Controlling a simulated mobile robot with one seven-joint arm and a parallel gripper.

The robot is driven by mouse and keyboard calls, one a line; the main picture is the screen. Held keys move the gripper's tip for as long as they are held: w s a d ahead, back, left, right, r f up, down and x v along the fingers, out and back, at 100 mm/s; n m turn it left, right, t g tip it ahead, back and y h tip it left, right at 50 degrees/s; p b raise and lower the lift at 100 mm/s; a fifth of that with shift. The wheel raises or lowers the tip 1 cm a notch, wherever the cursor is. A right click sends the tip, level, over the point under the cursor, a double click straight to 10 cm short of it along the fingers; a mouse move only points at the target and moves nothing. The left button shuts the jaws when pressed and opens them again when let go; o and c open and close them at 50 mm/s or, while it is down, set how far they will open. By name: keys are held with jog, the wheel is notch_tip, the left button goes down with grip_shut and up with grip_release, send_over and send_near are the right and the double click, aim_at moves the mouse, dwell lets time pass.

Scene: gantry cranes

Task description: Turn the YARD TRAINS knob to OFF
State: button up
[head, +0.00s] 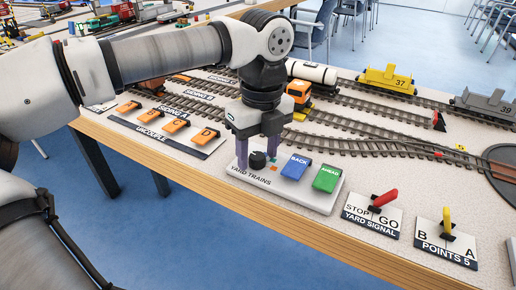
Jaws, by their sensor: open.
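The YARD TRAINS panel (307,197) is a pale raised plate near the table's front edge. Its black knob (258,161) stands at the panel's left end. My gripper (257,166) points down over that end with its purple fingers apart, one on each side of the knob. The fingers look close to the knob, but I cannot tell whether they touch it. The knob's pointer direction and the OFF mark cannot be made out. A blue BACK button (296,167) and a green AHEAD button (327,179) sit to the right on the same panel.
The UNCOUPLE panel (166,136) with orange buttons lies to the left. The red YARD SIGNAL lever (384,199) and yellow POINTS 5 lever (447,222) stand to the right. Behind are tracks, an orange locomotive (299,91), a white tank wagon (313,73) and a yellow wagon (387,80).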

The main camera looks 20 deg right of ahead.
aim_at(262, 154)
notch_tip(262, 154, up, 14)
jog(key=p, duration=0.3)
jog(key=shift+d, duration=0.4)
jog(key=shift+f, duration=0.1)
